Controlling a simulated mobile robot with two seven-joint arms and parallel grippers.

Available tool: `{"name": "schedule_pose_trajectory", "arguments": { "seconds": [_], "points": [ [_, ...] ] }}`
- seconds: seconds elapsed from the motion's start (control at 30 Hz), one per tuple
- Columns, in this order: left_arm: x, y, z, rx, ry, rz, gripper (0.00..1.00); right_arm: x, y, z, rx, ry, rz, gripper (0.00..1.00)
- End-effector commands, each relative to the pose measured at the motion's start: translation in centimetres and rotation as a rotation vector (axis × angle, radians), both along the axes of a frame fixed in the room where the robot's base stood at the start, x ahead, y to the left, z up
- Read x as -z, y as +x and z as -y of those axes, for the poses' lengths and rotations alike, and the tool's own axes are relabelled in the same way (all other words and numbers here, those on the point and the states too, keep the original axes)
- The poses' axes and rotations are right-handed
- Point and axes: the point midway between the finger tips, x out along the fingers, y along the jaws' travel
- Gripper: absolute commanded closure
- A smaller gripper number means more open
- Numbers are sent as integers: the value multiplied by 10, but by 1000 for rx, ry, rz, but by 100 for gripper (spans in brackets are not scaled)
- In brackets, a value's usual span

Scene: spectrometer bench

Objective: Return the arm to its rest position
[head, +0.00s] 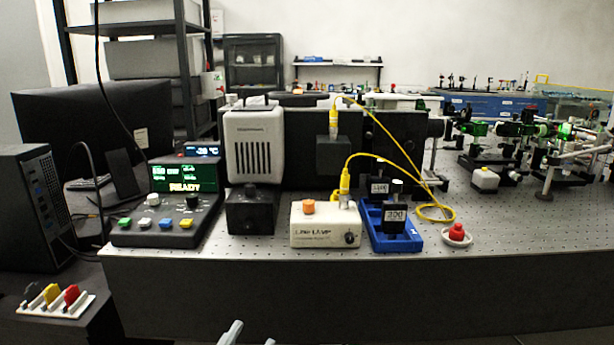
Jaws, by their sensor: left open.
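My left gripper (250,338) shows only as two pale fingertips at the bottom edge of the head view, left of centre. The fingertips are apart with nothing visible between them. They show below the bench top, in front of the dark bench front (330,290). The rest of the left arm is out of the frame. My right gripper and arm are not in view.
A yellow cable (395,160) loops above. A low side surface holds coloured pieces (52,295).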

Motion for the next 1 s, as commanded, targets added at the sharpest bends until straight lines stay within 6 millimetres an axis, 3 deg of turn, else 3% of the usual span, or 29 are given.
{"name": "schedule_pose_trajectory", "arguments": {
  "seconds": [0.03,0.2,0.3,0.5,0.57,1.0],
  "points": [
    [32,-9,-13,-33,-9,-117,52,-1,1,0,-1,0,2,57],
    [124,-53,-52,-130,-30,-476,52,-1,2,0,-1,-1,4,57],
    [167,-86,-71,-177,-36,-658,52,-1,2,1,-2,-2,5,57],
    [231,-162,-102,-251,-43,-976,52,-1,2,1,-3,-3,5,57],
    [206,-156,-101,-250,-43,-957,52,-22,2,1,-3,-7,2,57],
    [123,-161,-109,-269,-22,-941,52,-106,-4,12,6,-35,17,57]
  ]
}}
